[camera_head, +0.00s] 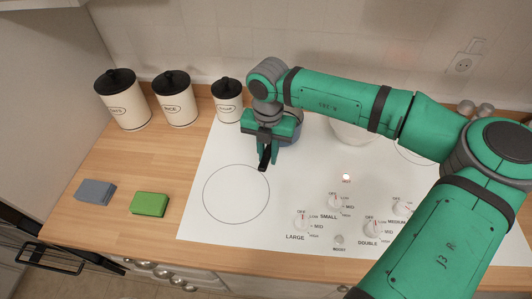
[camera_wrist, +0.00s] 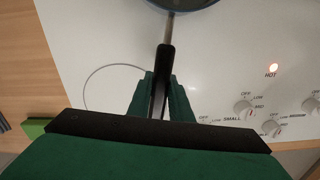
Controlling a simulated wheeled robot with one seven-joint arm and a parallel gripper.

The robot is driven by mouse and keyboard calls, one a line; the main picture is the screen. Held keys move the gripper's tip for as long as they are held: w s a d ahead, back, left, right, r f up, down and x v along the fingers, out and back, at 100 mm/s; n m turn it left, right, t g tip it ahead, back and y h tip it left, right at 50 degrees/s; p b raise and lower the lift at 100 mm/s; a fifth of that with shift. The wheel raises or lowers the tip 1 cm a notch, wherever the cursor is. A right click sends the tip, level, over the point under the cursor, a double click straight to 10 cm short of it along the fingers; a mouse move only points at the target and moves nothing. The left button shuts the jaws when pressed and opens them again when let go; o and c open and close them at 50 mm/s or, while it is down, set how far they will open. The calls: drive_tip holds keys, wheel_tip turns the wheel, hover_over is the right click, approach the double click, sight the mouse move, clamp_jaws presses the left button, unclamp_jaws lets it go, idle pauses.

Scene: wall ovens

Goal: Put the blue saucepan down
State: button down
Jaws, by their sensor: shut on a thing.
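The blue saucepan (camera_head: 291,138) is mostly hidden behind my gripper in the head view; only a bit of its blue side shows. Its black handle (camera_head: 264,158) points toward the front, near the upper right of the large ring. In the wrist view the handle (camera_wrist: 162,75) runs up to the pan's edge (camera_wrist: 185,4), cut off at the top. My gripper (camera_wrist: 162,100) is shut on the handle, one finger on each side. The pan is over the rear left of the white hob (camera_head: 195,215). I cannot tell whether its base touches the hob.
The large ring (camera_head: 236,193) is bare. A red-hot indicator (camera_head: 346,177) glows near several knobs (camera_head: 303,221). Cream canisters (camera_head: 124,100) stand at the back left. A grey block (camera_head: 95,191) and a green block (camera_head: 150,204) lie left of the hob. A white pot (camera_head: 352,133) stands behind my arm.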

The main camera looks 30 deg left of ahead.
drive_tip(key=shift+w+d, duration=0.15)
drive_tip(key=shift+d, duration=0.05)
drive_tip(key=c, duration=1.6)
unclamp_jaws()
drive_tip(key=shift+a, duration=0.1)
wheel_tip(320, 180, up, 12)
drive_tip(key=shift+r, duration=0.1)
